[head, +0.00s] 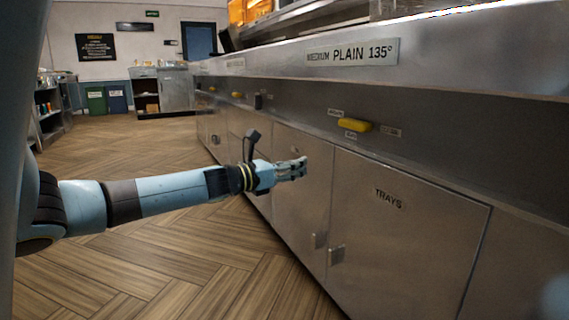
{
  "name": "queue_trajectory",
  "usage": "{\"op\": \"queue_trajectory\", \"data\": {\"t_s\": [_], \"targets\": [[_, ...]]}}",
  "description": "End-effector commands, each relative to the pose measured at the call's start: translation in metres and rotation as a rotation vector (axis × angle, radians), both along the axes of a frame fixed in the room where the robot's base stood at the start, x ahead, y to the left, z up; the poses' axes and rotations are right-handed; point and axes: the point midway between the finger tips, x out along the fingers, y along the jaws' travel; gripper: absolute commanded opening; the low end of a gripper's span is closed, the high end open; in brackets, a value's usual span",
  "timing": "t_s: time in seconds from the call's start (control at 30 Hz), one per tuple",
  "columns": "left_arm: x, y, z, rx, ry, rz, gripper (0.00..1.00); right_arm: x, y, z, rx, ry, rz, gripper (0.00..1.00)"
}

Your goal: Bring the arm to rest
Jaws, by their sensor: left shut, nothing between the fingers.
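My left arm reaches in from the left, stretched out nearly level over the wood floor. Its gripper (292,169) is shut and empty, in front of the steel cabinet doors of the frying range (430,240). I cannot tell whether the fingertips touch the door behind them. My right gripper is not in view.
The range front runs from the right into the distance, with a yellow handle (354,125), a "PLAIN 135°" label (351,52) and a door marked "TRAYS" (388,199). Green bin (96,101) and steel counter (163,88) stand far back. Wood floor (130,150) is clear.

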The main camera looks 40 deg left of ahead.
Motion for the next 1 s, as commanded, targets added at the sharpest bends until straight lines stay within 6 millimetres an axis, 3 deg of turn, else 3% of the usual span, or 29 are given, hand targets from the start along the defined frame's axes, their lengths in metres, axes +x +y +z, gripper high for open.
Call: {"op": "queue_trajectory", "data": {"t_s": [0.1, 0.4, 0.8, 0.87, 0.97, 1.0], "targets": [[-0.011, 0.004, 0.005, -0.001, -0.003, 0.0, 0.0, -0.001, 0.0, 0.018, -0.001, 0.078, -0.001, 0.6], [-0.027, 0.01, 0.002, 0.0, -0.001, 0.001, 0.0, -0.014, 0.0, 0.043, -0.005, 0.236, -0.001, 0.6], [-0.032, 0.011, -0.003, 0.0, 0.005, 0.001, 0.0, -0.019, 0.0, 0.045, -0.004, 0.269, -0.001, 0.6], [-0.037, 0.009, -0.012, -0.004, 0.022, 0.002, 0.0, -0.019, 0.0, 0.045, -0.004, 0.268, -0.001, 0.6], [-0.06, -0.003, -0.049, -0.042, 0.077, 0.005, 0.0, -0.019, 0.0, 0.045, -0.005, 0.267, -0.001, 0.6], [-0.074, -0.016, -0.067, -0.071, 0.103, -0.001, 0.0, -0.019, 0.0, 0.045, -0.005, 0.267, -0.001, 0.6]]}}
